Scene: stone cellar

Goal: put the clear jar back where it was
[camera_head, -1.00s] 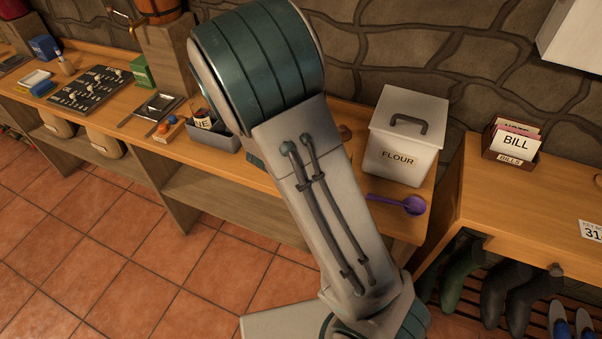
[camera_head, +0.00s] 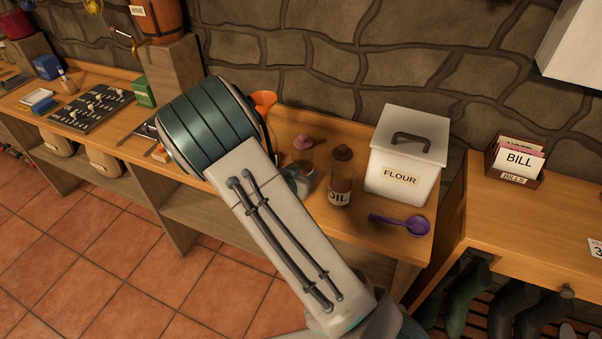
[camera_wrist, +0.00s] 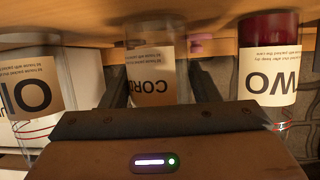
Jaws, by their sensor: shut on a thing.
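My gripper (camera_wrist: 158,92) is shut on a clear jar (camera_wrist: 152,62) with a cream label in the wrist view, one finger on each side. That view is upside down. The jar's base end is close to the wooden top; I cannot tell whether it touches. In the head view my arm hides most of the gripper, and a see-through jar shows only partly beside it.
The oil jar (camera_head: 341,190) stands close by, left of the held jar in the wrist view. A jar with dark red contents (camera_wrist: 268,42) is on the other side. A flour bin (camera_head: 405,160), purple ladle (camera_head: 412,225) and orange funnel (camera_head: 264,99) are also on the counter (camera_head: 385,245).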

